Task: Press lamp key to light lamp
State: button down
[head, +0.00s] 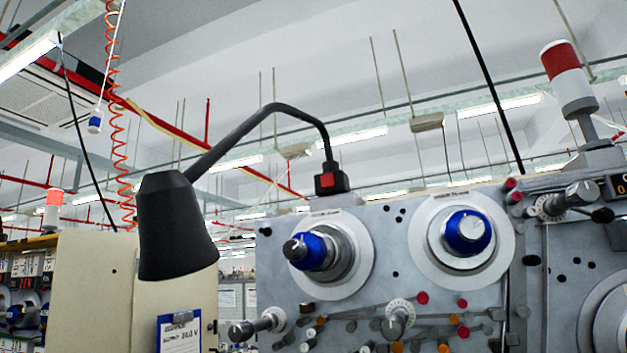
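A black gooseneck lamp (176,228) hangs at the left of centre in the head view, its shade tilted downward. Its curved black neck (270,107) runs right and down to a small black base on top of the grey winding machine. A red key (327,180) sits on the front of that base. The inside of the shade faces away, so I cannot tell whether the lamp is lit. My gripper does not show in this view.
The grey machine panel (390,250) carries two blue-hubbed spindles (467,231) and several knobs and rollers. A red-and-white beacon (567,75) stands at the upper right. A beige cabinet (95,290) stands at left. An orange coiled hose (118,130) hangs at upper left.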

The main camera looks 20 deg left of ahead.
aim_at(327, 182)
jog(key=z, duration=0.1)
jog(key=i, duration=0.95)
jog(key=u, duration=0.05)
